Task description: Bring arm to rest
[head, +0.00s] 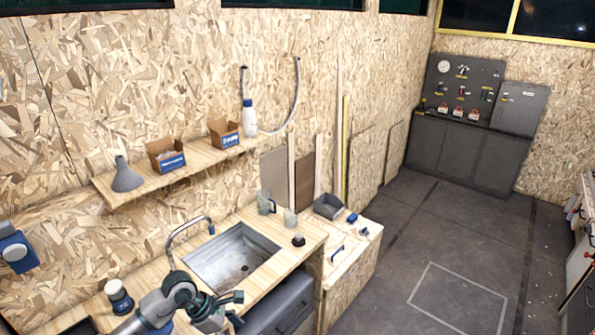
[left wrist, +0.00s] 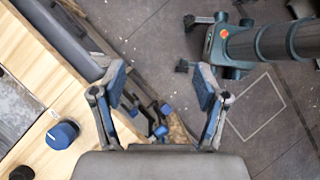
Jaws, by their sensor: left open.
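My left gripper (head: 240,305) is low in the head view, in front of the sink counter, and seems to touch nothing. In the left wrist view my left gripper (left wrist: 158,75) shows two blue-padded fingers spread wide with nothing between them. A grey arm part with teal rings is at the top right of the left wrist view. No right arm shows in the head view.
A shelf (head: 130,188) with two small boxes hangs on the wall. A wooden box (head: 350,262) stands past the counter. The floor (head: 450,240) is clear.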

